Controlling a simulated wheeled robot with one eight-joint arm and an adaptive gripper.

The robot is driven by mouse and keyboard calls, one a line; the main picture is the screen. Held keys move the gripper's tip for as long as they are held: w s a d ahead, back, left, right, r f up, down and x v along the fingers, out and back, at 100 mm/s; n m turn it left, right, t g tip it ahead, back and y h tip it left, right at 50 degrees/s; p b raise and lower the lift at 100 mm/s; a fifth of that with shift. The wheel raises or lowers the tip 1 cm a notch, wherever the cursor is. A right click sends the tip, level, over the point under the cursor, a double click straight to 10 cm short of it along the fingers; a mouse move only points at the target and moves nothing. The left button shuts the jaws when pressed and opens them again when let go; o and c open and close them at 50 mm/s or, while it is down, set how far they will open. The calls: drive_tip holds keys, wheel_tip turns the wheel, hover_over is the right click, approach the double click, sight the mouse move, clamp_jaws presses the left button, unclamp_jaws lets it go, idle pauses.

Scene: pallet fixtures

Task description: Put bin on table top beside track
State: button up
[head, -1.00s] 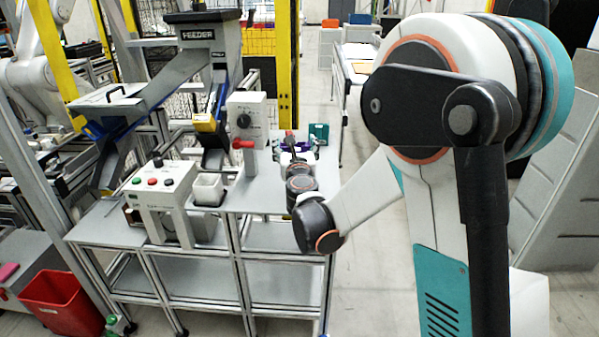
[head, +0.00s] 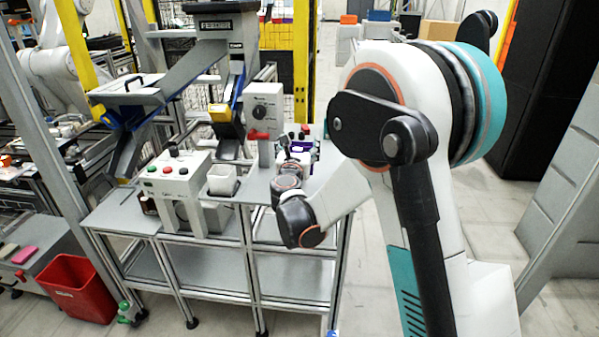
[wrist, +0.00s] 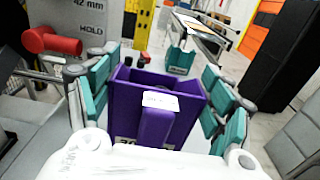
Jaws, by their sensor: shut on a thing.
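A purple bin (wrist: 126,112) with a white label sits between the teal-padded fingers of my gripper (wrist: 152,92) in the wrist view. My gripper is shut on it, and the bin looks upright. In the head view the purple bin (head: 305,153) shows small beyond my wrist, over the right end of the grey table top (head: 258,187). My arm partly hides it, and I cannot tell whether it touches the table. A grey sloping chute track (head: 228,110) with a yellow part comes down from the feeder to the table.
A white control box (head: 178,178) with buttons and a small white bin (head: 222,180) stand on the table. A grey dial box (head: 266,105) with a red handle (head: 258,135) stands near my gripper. A red tub (head: 77,287) is on the floor at left.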

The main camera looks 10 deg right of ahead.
wheel_tip(320, 180, down, 7)
drive_tip(key=shift+b, duration=1.2)
drive_tip(key=shift+r, duration=0.1)
drive_tip(key=o, duration=1.6)
drive_tip(key=shift+s, duration=0.1)
drive_tip(key=p+v, duration=0.3)
drive_tip(key=v, duration=0.9)
drive_tip(key=shift+p, duration=0.3)
